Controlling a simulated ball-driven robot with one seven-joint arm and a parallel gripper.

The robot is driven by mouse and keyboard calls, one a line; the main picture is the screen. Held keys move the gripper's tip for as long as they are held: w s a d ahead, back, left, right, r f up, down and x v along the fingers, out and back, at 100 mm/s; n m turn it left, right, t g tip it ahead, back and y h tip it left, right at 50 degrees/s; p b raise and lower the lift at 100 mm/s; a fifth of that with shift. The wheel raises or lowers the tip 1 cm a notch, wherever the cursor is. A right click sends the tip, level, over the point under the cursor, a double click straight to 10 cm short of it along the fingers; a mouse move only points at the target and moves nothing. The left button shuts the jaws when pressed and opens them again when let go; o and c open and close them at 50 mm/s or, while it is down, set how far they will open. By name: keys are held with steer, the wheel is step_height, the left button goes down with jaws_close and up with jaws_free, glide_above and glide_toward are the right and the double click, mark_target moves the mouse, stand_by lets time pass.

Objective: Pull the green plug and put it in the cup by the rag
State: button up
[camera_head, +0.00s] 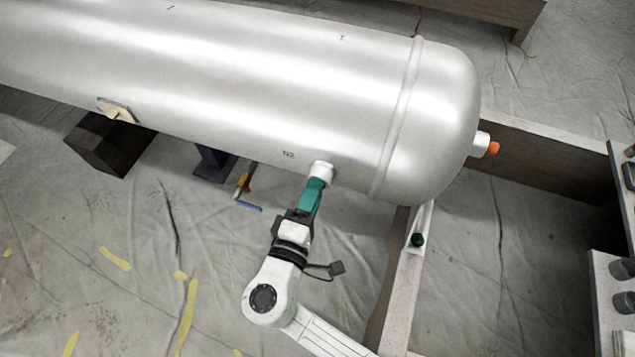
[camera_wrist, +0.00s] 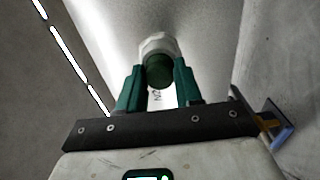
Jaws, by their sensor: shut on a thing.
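The green plug (camera_wrist: 159,74) shows in the wrist view as a dark green round end in the white nozzle (camera_wrist: 157,45) on the tank's side. My gripper (camera_wrist: 160,80) has a green finger on each side of the plug and is shut on it. In the head view my gripper (camera_head: 316,184) reaches up to the same nozzle (camera_head: 321,170), beside the mark N2, and hides the plug. Dark cups (camera_head: 624,270) stand at the right edge, partly cut off. I cannot make out a rag, so I cannot tell which cup is by it.
The large silver tank (camera_head: 250,80) fills the upper view. An orange plug (camera_head: 493,148) sits on its end nozzle. A small dark green round thing (camera_head: 418,240) is on the pale beam (camera_head: 405,290). A blue-and-orange tool (camera_head: 245,190) lies on the sheeted floor, left of my gripper.

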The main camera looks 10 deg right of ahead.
jaws_close()
steer(key=shift+s+a, duration=0.1)
steer(key=shift+s, duration=0.05)
steer(key=shift+s+a, duration=0.2)
steer(key=shift+s, duration=0.1)
steer(key=shift+p+v, duration=0.3)
steer(key=shift+v, duration=1.8)
steer(key=shift+v, duration=1.9)
